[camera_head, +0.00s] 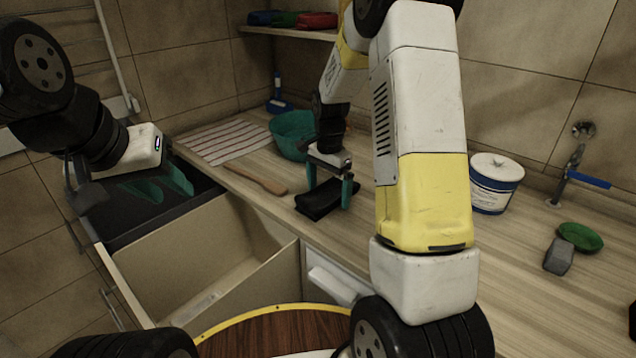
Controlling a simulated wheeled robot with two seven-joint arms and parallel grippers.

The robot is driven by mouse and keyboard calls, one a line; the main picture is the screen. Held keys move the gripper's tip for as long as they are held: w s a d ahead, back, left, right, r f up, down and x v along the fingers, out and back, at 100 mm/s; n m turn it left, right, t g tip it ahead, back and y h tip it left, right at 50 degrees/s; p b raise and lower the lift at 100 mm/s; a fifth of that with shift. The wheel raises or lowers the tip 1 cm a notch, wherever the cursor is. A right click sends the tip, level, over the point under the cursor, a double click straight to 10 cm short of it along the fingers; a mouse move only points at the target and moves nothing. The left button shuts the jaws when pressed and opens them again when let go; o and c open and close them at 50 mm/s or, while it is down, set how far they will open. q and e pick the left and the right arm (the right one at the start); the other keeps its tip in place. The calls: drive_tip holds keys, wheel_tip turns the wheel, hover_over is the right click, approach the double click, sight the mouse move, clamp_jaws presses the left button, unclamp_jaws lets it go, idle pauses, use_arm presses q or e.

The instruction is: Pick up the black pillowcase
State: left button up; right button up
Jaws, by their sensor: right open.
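The black pillowcase (319,201) lies folded on the wooden counter near its front edge, left of my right arm. My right gripper (329,190) points down over it, open, with one teal-tipped finger toward each side of the cloth. I cannot tell whether the fingers touch the cloth. My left gripper (84,200) is far to the left, by the dark open container, well away from the pillowcase.
A teal basin (291,133) stands behind my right gripper. A wooden spoon (256,180) and striped towel (224,141) lie left of the pillowcase. An empty beige drawer (205,250) stands open below the counter. A white-and-blue tub (496,183) and tap (575,165) are at right.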

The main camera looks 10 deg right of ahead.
drive_tip(key=c, duration=1.7)
